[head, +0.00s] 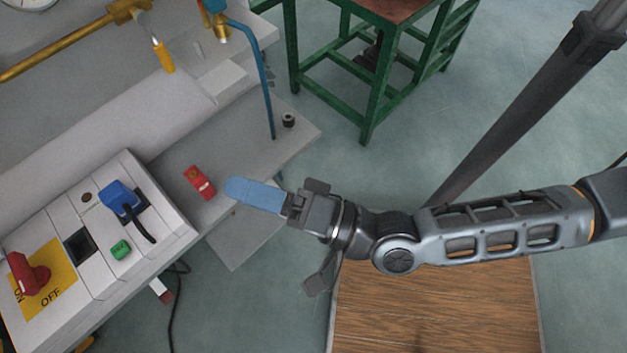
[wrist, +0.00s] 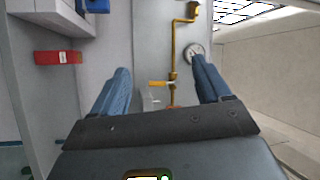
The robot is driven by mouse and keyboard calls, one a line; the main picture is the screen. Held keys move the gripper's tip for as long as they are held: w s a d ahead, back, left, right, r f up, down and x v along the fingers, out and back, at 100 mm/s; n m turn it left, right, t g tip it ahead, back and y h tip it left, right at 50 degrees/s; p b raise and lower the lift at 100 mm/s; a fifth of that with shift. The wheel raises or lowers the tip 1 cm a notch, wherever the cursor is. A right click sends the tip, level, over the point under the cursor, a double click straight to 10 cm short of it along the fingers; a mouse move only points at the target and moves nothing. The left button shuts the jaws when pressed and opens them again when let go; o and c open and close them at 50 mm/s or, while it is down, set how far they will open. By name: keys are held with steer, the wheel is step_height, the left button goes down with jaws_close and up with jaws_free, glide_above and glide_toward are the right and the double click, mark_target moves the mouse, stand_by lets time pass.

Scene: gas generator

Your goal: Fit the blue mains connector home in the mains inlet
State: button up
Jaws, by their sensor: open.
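The blue mains connector (head: 118,196) is on the sloped white panel at left in the head view, with a black cable curving down from it. It sits over a dark square inlet (head: 141,207), mostly covered by the connector. I cannot tell how deep it is in. A blue part at the top left of the wrist view (wrist: 97,5) appears to be the connector. My gripper (head: 240,188) has blue fingers and is off to the right of the connector, apart from it. In the wrist view my gripper (wrist: 161,66) is open, with nothing between the fingers.
A red block (head: 200,182) is between the connector and my gripper; it also shows in the wrist view (wrist: 57,57). The panel holds a red switch (head: 28,277), a green button (head: 121,249) and a dark square opening (head: 80,245). A yellow-handled valve (head: 163,57) is farther back.

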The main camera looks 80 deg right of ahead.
steer(key=s+r+n+g+y, duration=0.2)
steer(key=s+n+g, duration=0.3)
steer(key=s+n, duration=0.6)
steer(key=d+r+n, duration=0.1)
steer(key=n, duration=0.4)
steer(key=shift+s+y, duration=0.15)
steer(key=shift+y, duration=0.25)
step_height(320, 180, up, 2)
steer(key=shift+p, duration=1)
